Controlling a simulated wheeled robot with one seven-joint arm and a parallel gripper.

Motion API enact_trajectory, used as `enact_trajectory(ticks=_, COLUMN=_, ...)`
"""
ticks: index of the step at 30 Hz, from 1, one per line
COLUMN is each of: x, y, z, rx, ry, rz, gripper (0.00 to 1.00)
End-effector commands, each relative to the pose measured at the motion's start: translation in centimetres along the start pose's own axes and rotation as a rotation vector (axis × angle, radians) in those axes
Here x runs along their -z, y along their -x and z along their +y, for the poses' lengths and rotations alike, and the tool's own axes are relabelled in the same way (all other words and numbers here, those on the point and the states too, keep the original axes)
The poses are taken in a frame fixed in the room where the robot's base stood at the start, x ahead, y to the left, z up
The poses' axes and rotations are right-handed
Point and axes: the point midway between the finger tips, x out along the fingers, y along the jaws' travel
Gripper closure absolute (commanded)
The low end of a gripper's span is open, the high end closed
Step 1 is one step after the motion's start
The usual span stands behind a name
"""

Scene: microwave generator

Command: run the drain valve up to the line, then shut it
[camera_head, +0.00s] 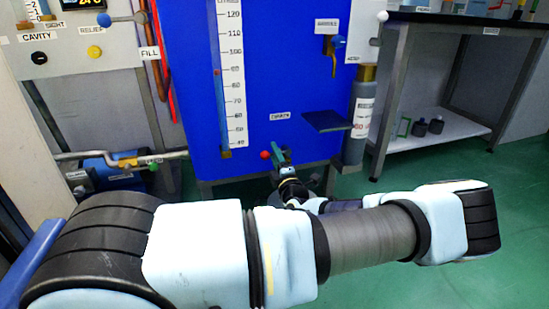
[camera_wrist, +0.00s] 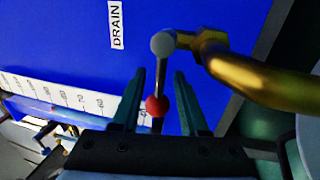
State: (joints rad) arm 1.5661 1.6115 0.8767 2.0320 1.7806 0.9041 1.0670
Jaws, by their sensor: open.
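The drain valve shows in the wrist view as a brass pipe (camera_wrist: 250,75) with a grey hub, a thin lever and a red ball knob (camera_wrist: 157,105). My gripper (camera_wrist: 161,73) is open, with its two green fingers on either side of the lever and knob. A gap shows on both sides, so it does not grip them. In the head view the red knob (camera_head: 265,155) shows beside my gripper (camera_head: 279,156), low on the blue tank (camera_head: 270,70). The tank's sight tube and scale (camera_head: 232,75) run from 40 to 120, with a small red mark near 90. The liquid level is hard to tell.
A DRAIN label (camera_head: 280,116) is above the valve. A pipe with a blue pump (camera_head: 112,170) lies at the left. A bench (camera_head: 440,125) is at the right; green floor is clear before it.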

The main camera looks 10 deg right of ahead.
Motion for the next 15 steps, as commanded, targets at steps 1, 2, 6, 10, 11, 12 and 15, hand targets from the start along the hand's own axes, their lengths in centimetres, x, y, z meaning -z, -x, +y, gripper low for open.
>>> enact_trajectory(ticks=1, x=0.03, y=-0.15, z=-0.03, rx=0.000, ry=0.001, rz=0.001, gripper=0.56)
enact_trajectory(ticks=2, x=0.03, y=-0.19, z=-0.01, rx=0.000, ry=0.001, rz=0.001, gripper=0.56)
enact_trajectory(ticks=6, x=0.01, y=-0.21, z=0.03, rx=0.000, ry=0.001, rz=0.000, gripper=0.56)
enact_trajectory(ticks=10, x=0.01, y=-0.19, z=0.02, rx=0.000, ry=0.001, rz=0.000, gripper=0.62)
enact_trajectory(ticks=11, x=0.01, y=-0.19, z=0.02, rx=0.000, ry=0.001, rz=0.000, gripper=0.66)
enact_trajectory(ticks=12, x=0.00, y=-0.18, z=0.02, rx=0.000, ry=0.001, rz=0.000, gripper=0.70)
enact_trajectory(ticks=15, x=0.00, y=-0.18, z=0.02, rx=0.000, ry=0.001, rz=0.000, gripper=0.81)
